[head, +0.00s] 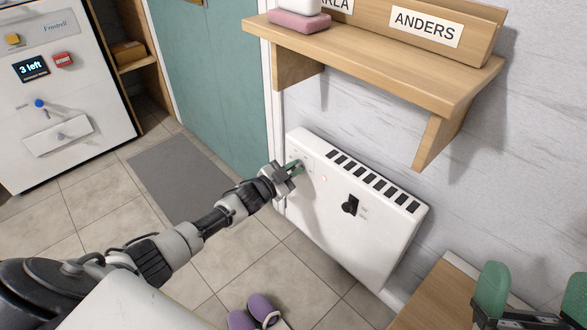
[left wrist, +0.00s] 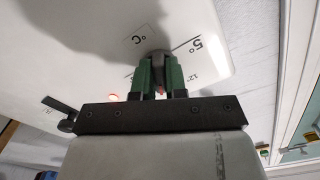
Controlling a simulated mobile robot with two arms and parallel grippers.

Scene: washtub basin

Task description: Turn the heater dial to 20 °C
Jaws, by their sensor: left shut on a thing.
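The white heater (head: 345,225) hangs on the wall below a wooden shelf. My left gripper (head: 297,167) is at the heater's upper left corner and hides the dial there in the head view. In the left wrist view, the grey round dial (left wrist: 157,56) sits between the green fingertips of my left gripper (left wrist: 159,72), which is shut on it. Printed marks "°C", "5°" and "12°" show around the dial. A small red mark shows between the fingers; the dial's setting cannot be read. My right gripper (head: 533,292) is open and empty at the lower right.
A black knob (head: 350,206) sits on the heater's front, right of the dial. The wooden shelf (head: 390,70) juts out above. A wooden surface (head: 438,297) stands at lower right. Purple slippers (head: 262,308) lie on the floor. A small red light (left wrist: 113,97) glows near the dial.

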